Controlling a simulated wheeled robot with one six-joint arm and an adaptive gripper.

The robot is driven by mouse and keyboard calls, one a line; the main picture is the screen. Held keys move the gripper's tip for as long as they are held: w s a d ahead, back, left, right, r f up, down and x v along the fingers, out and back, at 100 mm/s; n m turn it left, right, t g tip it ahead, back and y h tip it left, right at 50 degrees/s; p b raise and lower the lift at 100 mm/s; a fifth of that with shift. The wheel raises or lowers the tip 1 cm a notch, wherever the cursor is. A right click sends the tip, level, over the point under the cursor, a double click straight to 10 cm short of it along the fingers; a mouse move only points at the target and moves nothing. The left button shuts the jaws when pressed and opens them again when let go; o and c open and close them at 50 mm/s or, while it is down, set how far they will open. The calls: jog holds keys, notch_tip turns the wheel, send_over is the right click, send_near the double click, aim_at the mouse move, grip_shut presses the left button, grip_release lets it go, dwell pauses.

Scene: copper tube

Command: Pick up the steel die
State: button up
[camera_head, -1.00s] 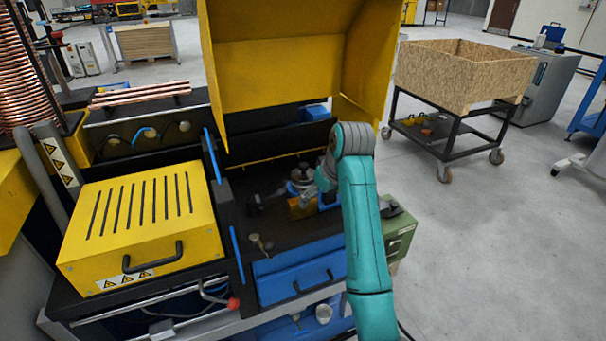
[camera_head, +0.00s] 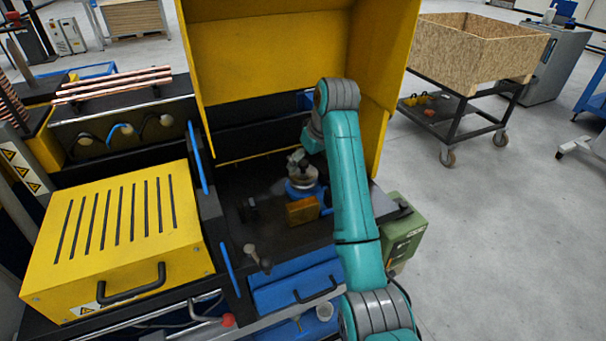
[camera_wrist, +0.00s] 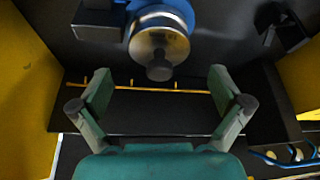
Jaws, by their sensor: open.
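The steel die is a shiny round metal piece with a knob (camera_wrist: 158,48), seated in a blue holder (camera_wrist: 176,18) at the top middle of the wrist view. In the head view the round metal piece (camera_head: 302,181) shows inside the machine bay, behind a brown-yellow block (camera_head: 302,211). My gripper (camera_wrist: 160,84) is open and empty in the wrist view. Its two fingers are spread wide, apart from the die, with the die above the gap between them. In the head view my arm hides most of the gripper.
A raised yellow hood (camera_head: 280,70) stands behind and beside my arm. A yellow slotted cover (camera_head: 118,235) is on the left, with copper tubes (camera_head: 115,84) behind it. A green box (camera_head: 404,228) stands at the right. A wooden crate on a cart (camera_head: 480,52) is farther right.

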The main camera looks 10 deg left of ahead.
aim_at(305, 169)
jog(key=shift+x, duration=3.25)
jog(key=shift+r, duration=0.15)
jog(key=c, duration=1.7)
